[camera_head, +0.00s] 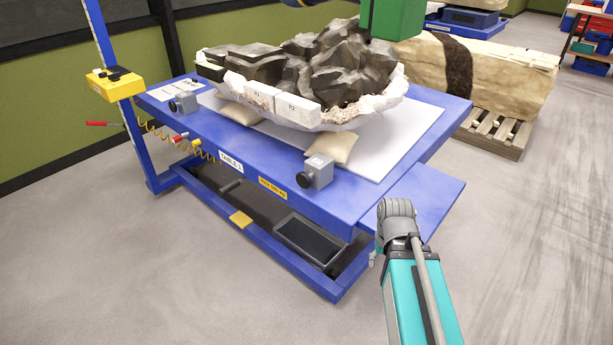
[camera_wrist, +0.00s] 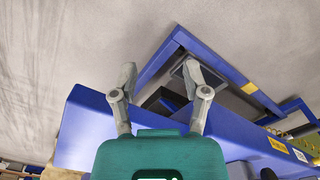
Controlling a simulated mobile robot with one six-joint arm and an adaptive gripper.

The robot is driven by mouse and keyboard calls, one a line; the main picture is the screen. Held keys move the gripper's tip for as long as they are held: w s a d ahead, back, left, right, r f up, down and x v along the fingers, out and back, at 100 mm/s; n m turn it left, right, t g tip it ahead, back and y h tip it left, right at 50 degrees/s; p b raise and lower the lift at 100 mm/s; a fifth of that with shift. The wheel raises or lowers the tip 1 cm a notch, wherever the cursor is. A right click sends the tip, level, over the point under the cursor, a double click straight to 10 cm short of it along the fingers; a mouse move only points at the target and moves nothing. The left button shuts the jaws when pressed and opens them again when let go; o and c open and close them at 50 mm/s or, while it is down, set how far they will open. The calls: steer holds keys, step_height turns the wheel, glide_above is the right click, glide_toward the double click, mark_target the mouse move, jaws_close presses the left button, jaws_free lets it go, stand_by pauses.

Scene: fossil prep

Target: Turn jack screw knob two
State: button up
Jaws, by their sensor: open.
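Two grey jack blocks with dark round knobs stand along the front edge of the blue table in the head view. The left block (camera_head: 183,103) has its knob (camera_head: 173,106) facing the near side. The right block (camera_head: 319,170) has its knob (camera_head: 303,179) facing the same way. I cannot read a number on either one. In the wrist view my gripper (camera_wrist: 160,78) has its two grey fingers apart, with nothing between them. A dark shape at the lower edge there is cut off, and I cannot tell if it is a knob.
The blue table (camera_head: 228,140) carries a dark fossil block (camera_head: 335,65) in a pale jacket, with cushions (camera_head: 330,143) beneath. A blue side shelf (camera_head: 427,200) juts out at the right. A black tray (camera_head: 310,238) lies low in the frame. The floor in front is clear.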

steer(key=shift+w, duration=0.45)
step_height(320, 180, up, 18)
steer(key=r+n+p, duration=0.1)
steer(key=n+p, duration=0.9)
steer(key=p, duration=0.9)
glide_above(306, 183)
steer(key=w, duration=0.1)
steer(key=shift+w+a+f, duration=0.1)
steer(key=shift+f, duration=0.15)
steer(key=shift+f+b, duration=0.15)
steer(key=shift+b, duration=0.25)
step_height(306, 183, down, 14)
steer(key=b, duration=1.3)
steer(key=shift+r, duration=0.25)
